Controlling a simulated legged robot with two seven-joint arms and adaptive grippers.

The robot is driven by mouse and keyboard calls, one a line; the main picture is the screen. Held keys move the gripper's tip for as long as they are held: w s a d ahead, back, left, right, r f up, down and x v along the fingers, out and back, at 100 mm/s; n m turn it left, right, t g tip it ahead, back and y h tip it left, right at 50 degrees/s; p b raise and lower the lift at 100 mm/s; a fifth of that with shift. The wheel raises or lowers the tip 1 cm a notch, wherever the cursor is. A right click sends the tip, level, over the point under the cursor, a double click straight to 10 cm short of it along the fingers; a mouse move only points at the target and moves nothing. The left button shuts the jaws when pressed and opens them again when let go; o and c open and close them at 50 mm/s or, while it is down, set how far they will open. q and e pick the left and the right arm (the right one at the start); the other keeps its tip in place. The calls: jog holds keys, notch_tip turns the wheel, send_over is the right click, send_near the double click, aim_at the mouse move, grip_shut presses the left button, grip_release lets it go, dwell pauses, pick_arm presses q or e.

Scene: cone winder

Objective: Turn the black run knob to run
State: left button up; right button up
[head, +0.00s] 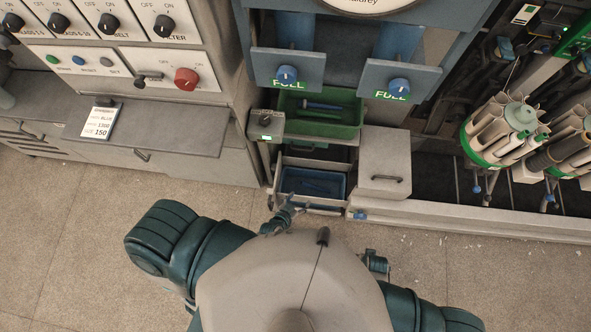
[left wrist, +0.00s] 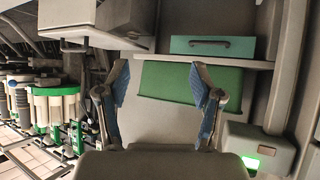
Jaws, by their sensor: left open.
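Black knobs sit on the panel at upper left of the head view: a row marked OFF and ON, including one labelled BELT (head: 108,23) and one ending in "LTER" (head: 163,27). My right gripper (head: 377,263) is partly visible beside my body.
Below the panels a grey ledge (head: 185,137) juts out with a card (head: 99,122) on it. A green bin (head: 325,125) and a blue bin (head: 300,180) stand ahead, beside a grey drawer box (head: 385,155). Bobbin racks (head: 503,130) are at right. The floor at left is clear.

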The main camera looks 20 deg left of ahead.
pick_arm(q)
jog(key=shift+s+a+f+g, duration=0.1)
jog(key=shift+s+f+g, duration=0.3)
jog(key=shift+s+f, duration=0.25)
jog(key=shift+s+a+f+g, duration=0.1)
jog(key=shift+s+f+g, duration=0.3)
jog(key=shift+f, duration=0.3)
